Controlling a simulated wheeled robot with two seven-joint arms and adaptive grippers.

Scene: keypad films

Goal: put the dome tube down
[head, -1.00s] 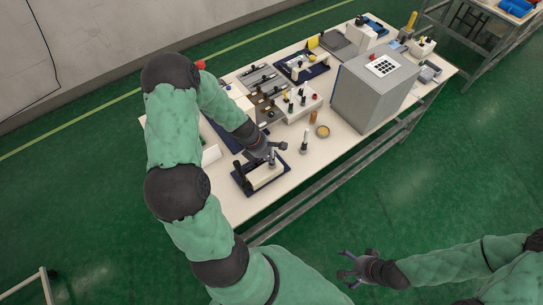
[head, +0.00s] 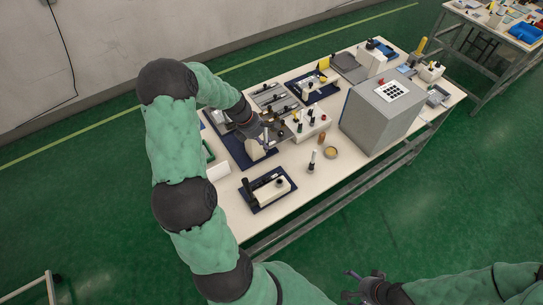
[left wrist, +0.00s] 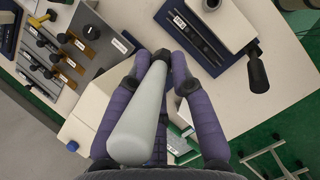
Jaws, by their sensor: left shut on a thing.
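My left gripper (head: 266,138) is over the left part of the table, above a dark blue mat (head: 238,158) with a pale block. In the left wrist view its purple fingers (left wrist: 160,62) are shut on a pale grey tube (left wrist: 138,118) with a dark end, which I take for the dome tube. The tube lies lengthwise between the fingers, its rounded wide end towards the camera. In the head view the tube is mostly hidden by the gripper. My right gripper (head: 357,285) is open and empty, off the table's front side.
A front mat (head: 255,206) carries a white block with a black handle. A white rack (head: 310,128) holds several small tubes. A capped tube (head: 312,160) stands beside a yellow bowl (head: 331,153). A large grey keypad box (head: 372,118) stands to the right. Bare table lies around the front mat.

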